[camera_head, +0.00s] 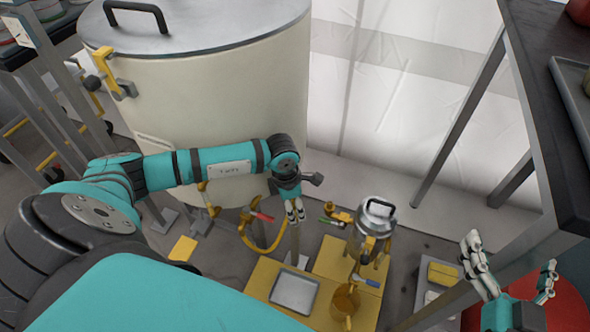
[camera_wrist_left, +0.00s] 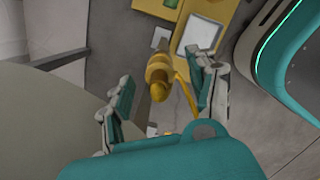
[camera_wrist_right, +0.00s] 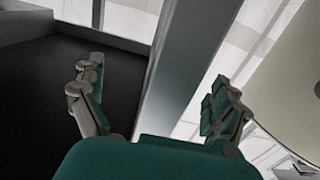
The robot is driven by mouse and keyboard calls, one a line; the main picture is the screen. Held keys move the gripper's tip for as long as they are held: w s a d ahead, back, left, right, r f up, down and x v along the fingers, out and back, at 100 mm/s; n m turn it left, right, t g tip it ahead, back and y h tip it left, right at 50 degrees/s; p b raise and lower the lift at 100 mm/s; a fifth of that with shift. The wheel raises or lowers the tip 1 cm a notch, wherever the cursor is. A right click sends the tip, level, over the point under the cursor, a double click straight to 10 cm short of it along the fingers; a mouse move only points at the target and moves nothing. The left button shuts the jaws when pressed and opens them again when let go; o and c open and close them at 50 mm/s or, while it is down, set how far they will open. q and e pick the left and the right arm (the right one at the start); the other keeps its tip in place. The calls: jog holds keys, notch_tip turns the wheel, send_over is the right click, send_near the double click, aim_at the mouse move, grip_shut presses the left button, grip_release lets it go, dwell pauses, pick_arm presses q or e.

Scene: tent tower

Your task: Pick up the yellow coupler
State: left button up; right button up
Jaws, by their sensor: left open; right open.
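A yellow coupler-like piece (camera_wrist_left: 158,78) shows in the left wrist view between the fingers of my left gripper (camera_head: 295,212). The fingers stand apart on either side of it, and I see no contact. How far below the fingertips it lies is hard to tell. In the head view I cannot pick this piece out clearly near the gripper. My left gripper is open above the floor, beside the large tank. My right gripper (camera_head: 512,256) is open and empty at the lower right, near a grey table post (camera_wrist_right: 180,65).
A large cream tank (camera_head: 215,90) stands at the back left. A yellow hose (camera_head: 262,250) and a red-handled valve (camera_head: 262,217) are at its foot. A small metal pot (camera_head: 377,216) stands right of my left gripper. A grey tray (camera_head: 295,290) lies on a yellow mat (camera_head: 258,282).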

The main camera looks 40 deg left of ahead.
aim_at(294, 206)
pick_arm(q)
jog(key=shift+w+f+b, duration=0.1)
jog(key=shift+f+b, duration=0.5)
jog(key=shift+f, duration=0.35)
pick_arm(e)
jog(key=r+t, duration=0.2)
jog(key=r, duration=0.1)
jog(key=r+t+y, duration=0.1)
jog(key=r, duration=0.1)
jog(key=shift+s+a, duration=0.3)
pick_arm(q)
jog(key=shift+d+f+b, duration=0.15)
jog(key=shift+f+b, duration=0.45)
jog(key=shift+f, duration=0.15)
pick_arm(e)
jog(key=s+r+t, duration=0.1)
jog(key=r+t+y, duration=0.1)
jog(key=r, duration=0.1)
jog(key=s+r+t, duration=0.1)
jog(key=r+t, duration=0.1)
jog(key=shift+s+r+y, duration=0.1)
jog(key=shift+s+y, duration=0.2)
jog(key=shift+s+r+t, duration=0.3)
jog(key=shift+s+r, duration=0.05)
jog(key=shift+r, duration=0.1)
pick_arm(q)
grip_shut()
